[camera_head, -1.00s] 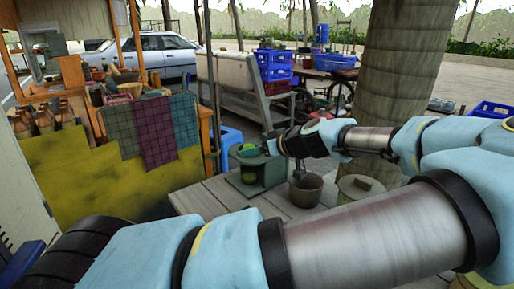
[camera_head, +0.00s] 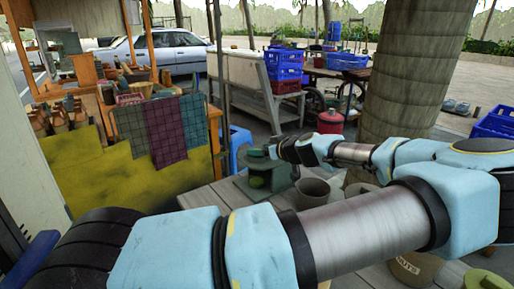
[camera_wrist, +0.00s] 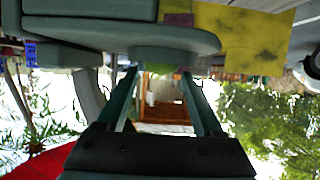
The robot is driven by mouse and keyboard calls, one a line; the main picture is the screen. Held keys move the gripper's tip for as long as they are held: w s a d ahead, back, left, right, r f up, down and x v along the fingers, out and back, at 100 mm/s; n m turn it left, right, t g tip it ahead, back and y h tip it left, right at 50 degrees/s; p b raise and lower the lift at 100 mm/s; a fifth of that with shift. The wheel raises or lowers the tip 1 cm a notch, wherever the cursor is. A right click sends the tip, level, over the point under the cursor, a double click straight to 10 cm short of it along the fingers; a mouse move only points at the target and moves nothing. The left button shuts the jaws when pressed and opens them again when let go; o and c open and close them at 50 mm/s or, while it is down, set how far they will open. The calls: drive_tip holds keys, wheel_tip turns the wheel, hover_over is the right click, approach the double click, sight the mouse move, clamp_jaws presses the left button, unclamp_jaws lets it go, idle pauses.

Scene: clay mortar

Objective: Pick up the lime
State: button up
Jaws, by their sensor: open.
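The lime (camera_wrist: 160,68) is a small patch of green in the wrist view, which is upside down. It shows beside a round grey-green plate (camera_wrist: 150,42), between the tips of my gripper (camera_wrist: 160,74). The plate hides part of it. In the head view the plate belongs to a dark green stand (camera_head: 280,178) like a scale, on a grey table. A small green shape, likely the lime (camera_head: 257,153), shows at its top, and my gripper (camera_head: 268,152) is right beside it. My gripper is open, one finger on each side of the lime; contact cannot be told.
A grey pot (camera_head: 313,190) stands on the table (camera_head: 215,195) just right of the stand. A rounder green shape (camera_head: 257,182) shows low on the stand's front. A red cylinder (camera_head: 330,121) and a thick trunk (camera_head: 410,80) stand behind my arm. A blue stool (camera_head: 238,140) is behind the table.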

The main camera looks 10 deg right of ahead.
drive_tip(key=shift+w+a+f, duration=0.15)
drive_tip(key=shift+w+f, duration=0.1)
drive_tip(key=shift+w, duration=0.1)
clamp_jaws()
idle(0.3)
